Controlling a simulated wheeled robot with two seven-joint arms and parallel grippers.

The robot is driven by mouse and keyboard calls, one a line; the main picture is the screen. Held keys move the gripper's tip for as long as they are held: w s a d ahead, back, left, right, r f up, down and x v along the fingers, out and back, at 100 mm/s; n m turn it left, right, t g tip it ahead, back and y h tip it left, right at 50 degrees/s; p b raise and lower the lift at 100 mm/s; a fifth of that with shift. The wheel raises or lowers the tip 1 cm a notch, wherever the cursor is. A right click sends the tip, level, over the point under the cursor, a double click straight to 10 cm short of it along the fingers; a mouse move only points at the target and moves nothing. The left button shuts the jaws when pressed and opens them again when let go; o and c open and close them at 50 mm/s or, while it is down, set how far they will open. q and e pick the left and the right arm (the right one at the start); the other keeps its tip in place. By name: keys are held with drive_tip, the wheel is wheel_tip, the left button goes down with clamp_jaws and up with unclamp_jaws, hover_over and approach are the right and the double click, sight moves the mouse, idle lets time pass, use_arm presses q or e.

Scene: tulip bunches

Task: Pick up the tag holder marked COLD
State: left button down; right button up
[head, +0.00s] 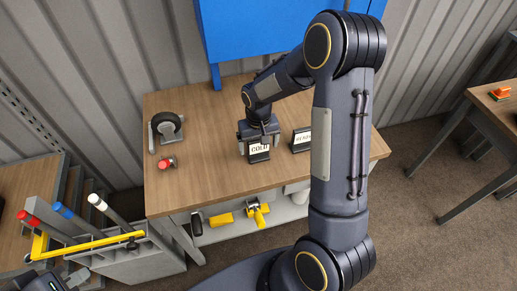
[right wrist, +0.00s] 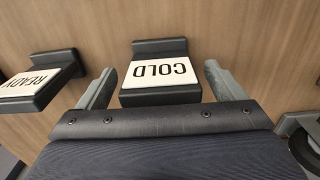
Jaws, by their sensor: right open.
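The COLD tag holder (head: 259,151) is a dark stand with a white card, upright on the wooden workbench. It also shows in the right wrist view (right wrist: 160,73), with its lettering upside down. My right gripper (head: 256,138) is over it, pointing down. In the right wrist view the gripper's fingers (right wrist: 160,69) are open, one on each side of the holder, with a gap visible at each side. My left gripper (head: 52,282) is partly in view at the bottom left corner of the head view; its jaws are unclear.
The READY tag holder (head: 301,139) stands just right of COLD, partly beside my right arm. A caster wheel (head: 166,126) and a red-topped item (head: 167,162) are on the bench's left. Yellow tools (head: 257,213) lie on the lower shelf. The bench between is bare.

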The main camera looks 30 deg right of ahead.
drive_tip(key=c, duration=1.1)
